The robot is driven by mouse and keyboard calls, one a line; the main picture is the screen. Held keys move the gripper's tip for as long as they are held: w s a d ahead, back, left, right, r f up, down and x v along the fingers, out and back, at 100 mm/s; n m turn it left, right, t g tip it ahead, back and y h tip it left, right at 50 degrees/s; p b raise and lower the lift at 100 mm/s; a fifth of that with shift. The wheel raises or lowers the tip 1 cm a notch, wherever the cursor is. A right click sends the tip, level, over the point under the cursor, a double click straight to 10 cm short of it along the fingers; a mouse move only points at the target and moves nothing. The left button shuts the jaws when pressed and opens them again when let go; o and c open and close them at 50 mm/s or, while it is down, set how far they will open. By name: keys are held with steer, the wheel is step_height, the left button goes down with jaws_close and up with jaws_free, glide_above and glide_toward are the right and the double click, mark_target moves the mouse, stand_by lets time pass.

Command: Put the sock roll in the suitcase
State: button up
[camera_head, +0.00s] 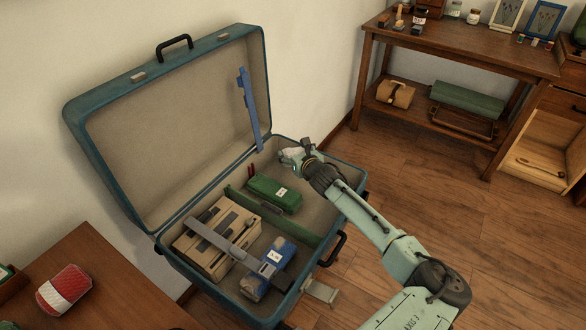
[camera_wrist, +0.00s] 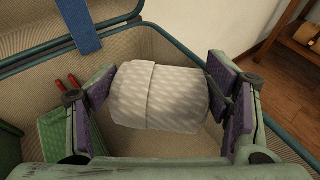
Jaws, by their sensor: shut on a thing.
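The sock roll (camera_wrist: 157,97) is a pale grey-white bundle between the purple-padded fingers of my gripper (camera_wrist: 165,100) in the wrist view. My gripper is shut on it. In the head view my gripper (camera_head: 300,152) is at the far right corner of the open suitcase (camera_head: 152,236), and the sock roll shows only as a small pale patch there. The suitcase is teal with a beige lining, its lid raised against the wall. The wrist view shows bare lining around the roll; I cannot tell whether the roll touches the floor of the case.
The suitcase holds a green pouch (camera_head: 273,194), a wooden box (camera_head: 215,240), a blue pack (camera_head: 268,268) and a green divider (camera_head: 288,232). A blue strap (camera_head: 249,108) hangs from the lid. A red-and-white roll (camera_head: 64,290) lies on the table at left.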

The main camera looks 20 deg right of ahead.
step_height(320, 180, down, 6)
steer(key=shift+r+p, duration=0.25)
steer(key=shift+p, duration=0.15)
steer(key=shift+f+b, duration=0.6)
steer(key=shift+b, duration=0.05)
steer(key=o, duration=0.9)
